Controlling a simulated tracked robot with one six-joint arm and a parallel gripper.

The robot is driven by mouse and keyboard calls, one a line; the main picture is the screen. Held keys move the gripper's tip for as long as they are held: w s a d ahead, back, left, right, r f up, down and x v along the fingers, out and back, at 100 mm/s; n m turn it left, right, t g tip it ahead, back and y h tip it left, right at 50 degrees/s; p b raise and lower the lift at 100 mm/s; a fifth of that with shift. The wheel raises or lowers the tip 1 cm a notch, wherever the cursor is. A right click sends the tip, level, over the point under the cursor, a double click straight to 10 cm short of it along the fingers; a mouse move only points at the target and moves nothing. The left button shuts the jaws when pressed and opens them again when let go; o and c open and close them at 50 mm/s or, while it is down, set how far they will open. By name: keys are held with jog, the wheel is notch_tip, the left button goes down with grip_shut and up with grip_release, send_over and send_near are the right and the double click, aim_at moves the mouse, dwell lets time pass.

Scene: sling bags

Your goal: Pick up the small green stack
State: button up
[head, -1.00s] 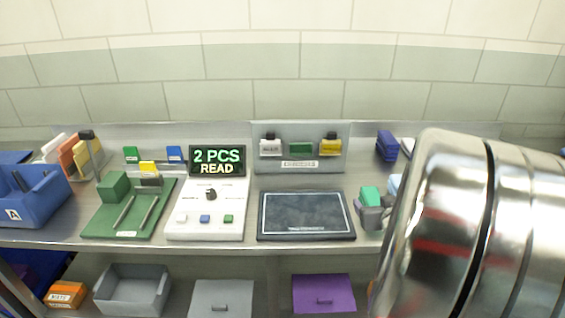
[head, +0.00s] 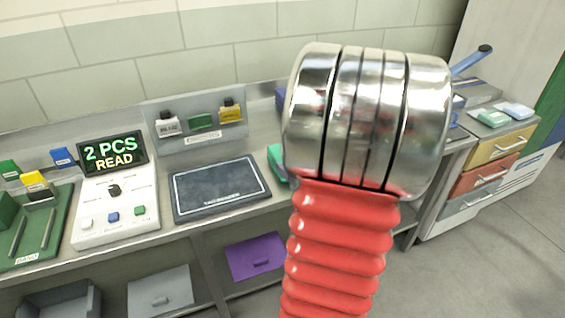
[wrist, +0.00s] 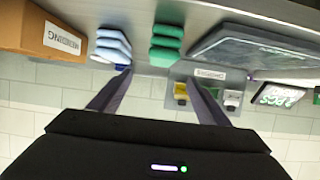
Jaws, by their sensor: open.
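A green stack (wrist: 166,45) of several folded pieces shows in the wrist view, which looks upside down. In the head view only its left edge (head: 277,160) shows beside my arm, right of the dark slate. A light blue stack (wrist: 112,45) lies to its left in the wrist view. My gripper (wrist: 159,78) is open and empty, its two dark fingers apart. The green stack appears in the picture above the gap between the fingers, with nothing held. My arm hides most of the stack and the gripper in the head view.
The dark slate (head: 220,187) lies close beside the green stack. A brown box labelled MENDING (wrist: 45,32) stands on the other side, past the blue stack. A rack (head: 195,122) with hanging tags stands behind. Another green item (head: 493,118) lies on the drawer cabinet at right.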

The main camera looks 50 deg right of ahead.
jog(key=shift+x, duration=3.5)
jog(key=shift+w, duration=0.1)
jog(key=shift+x, duration=2.6)
jog(key=shift+a+f, duration=0.15)
jog(key=shift+a, duration=0.05)
jog(key=shift+c, duration=0.2)
jog(key=c, duration=1.2)
